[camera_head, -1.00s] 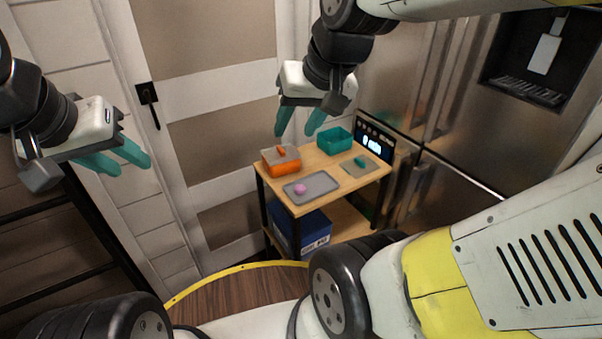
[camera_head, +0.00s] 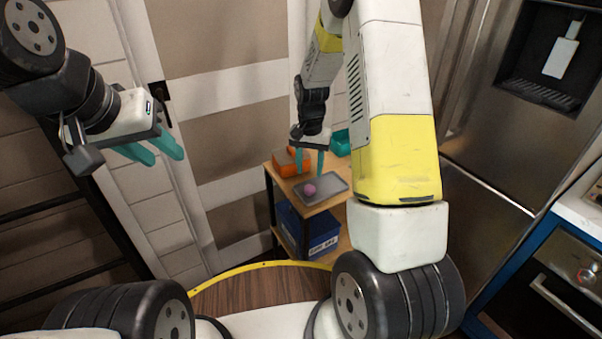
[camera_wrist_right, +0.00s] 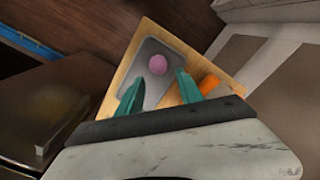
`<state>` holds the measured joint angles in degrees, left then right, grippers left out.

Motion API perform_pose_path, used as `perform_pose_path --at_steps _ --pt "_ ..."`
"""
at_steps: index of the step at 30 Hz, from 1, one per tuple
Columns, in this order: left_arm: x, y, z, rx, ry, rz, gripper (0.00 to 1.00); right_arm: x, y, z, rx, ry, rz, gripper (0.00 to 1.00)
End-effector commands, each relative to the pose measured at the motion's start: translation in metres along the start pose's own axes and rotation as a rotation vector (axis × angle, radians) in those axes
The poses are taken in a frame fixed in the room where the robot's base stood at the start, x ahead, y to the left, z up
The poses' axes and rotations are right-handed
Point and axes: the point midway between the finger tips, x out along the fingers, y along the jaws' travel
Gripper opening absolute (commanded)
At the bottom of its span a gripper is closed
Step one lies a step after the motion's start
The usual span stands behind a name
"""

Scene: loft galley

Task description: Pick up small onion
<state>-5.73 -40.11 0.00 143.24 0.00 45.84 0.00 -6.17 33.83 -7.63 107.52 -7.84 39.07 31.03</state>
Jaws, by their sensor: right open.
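The small onion is a pink-purple ball (camera_head: 310,189) lying on a grey tray (camera_head: 327,196) on top of a small wooden cart. In the right wrist view the onion (camera_wrist_right: 157,64) sits on the grey tray (camera_wrist_right: 150,47), beyond and between my fingertips. My right gripper (camera_head: 310,172) is open and empty, above the cart top just behind the onion; its teal fingers also show in the right wrist view (camera_wrist_right: 158,90). My left gripper (camera_head: 168,155) is at the left, away from the cart, with its two teal fingers apart and nothing between them.
An orange box (camera_head: 285,167) stands on the cart left of my right gripper. A teal bin (camera_head: 341,142) is behind, partly hidden by my right arm. A blue crate (camera_head: 310,232) is on the lower shelf. A steel fridge (camera_head: 490,130) is at the right.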

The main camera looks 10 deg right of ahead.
Motion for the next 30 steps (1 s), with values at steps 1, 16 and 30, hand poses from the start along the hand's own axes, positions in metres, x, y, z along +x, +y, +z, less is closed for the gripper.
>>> perform_pose_path --at_steps 1,16,30 --pt "0.000 0.000 0.000 0.000 0.000 0.000 0.36 0.007 0.001 0.001 0.001 -0.004 0.003 0.43" --pt "0.000 0.000 0.000 0.000 0.000 0.000 0.36 0.069 0.004 0.003 -0.001 -0.002 0.001 0.43" --pt "0.000 0.000 0.000 0.000 0.000 0.000 0.36 0.072 0.004 0.003 -0.001 -0.001 0.000 0.06"
